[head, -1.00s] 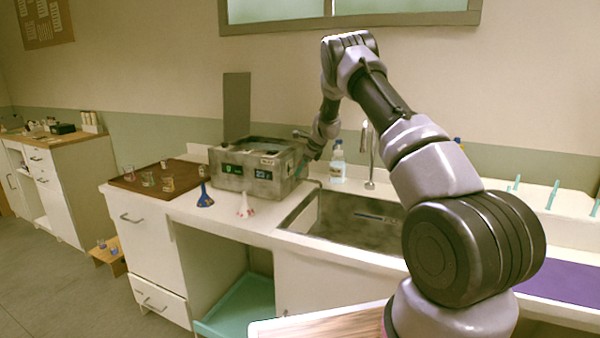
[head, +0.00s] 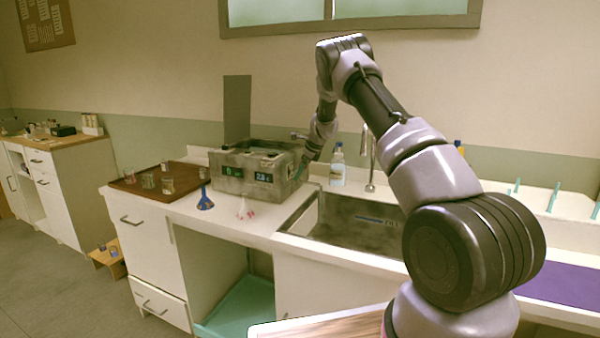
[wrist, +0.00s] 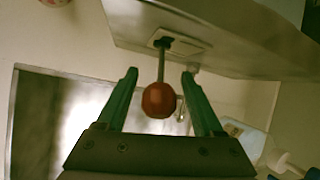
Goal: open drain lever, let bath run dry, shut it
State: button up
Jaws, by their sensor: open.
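The bath (head: 228,184) is a worn grey metal box on the counter, with two small lit displays on its front. In the wrist view, the drain lever is a thin dark rod with a red-orange knob (wrist: 159,100), coming out of a plate on the bath's side (wrist: 225,48). My gripper (wrist: 158,73) is open, with one teal finger on each side of the lever and visible gaps between fingers and knob. In the head view, my gripper is at the bath's right side, mostly hidden behind my wrist; the lever cannot be made out there. The water level is not visible.
A sink (head: 345,222) lies right of the bath, with a tap (head: 370,165) and a soap bottle (head: 337,166) behind it. A blue funnel-shaped flask (head: 205,199) stands in front of the bath. A brown tray (head: 130,184) with glasses is at left.

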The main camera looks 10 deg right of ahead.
jog(key=v, duration=1)
jog(key=shift+s+d+r, duration=0.15)
jog(key=shift+r, duration=0.15)
jog(key=shift+r, duration=0.1)
jog(key=s+a+r+n, duration=0.1)
jog(key=s+r+n, duration=0.7)
jog(key=s+r, duration=1.35)
jog(key=s+n+t+h, duration=0.1)
jog(key=s+n, duration=1)
jog(key=s, duration=1.7)
jog(key=shift+a+t+h, duration=0.3)
jog(key=shift+a+t, duration=0.05)
jog(key=shift+t, duration=0.35)
jog(key=shift+f, duration=0.1)
dwell(0.4)
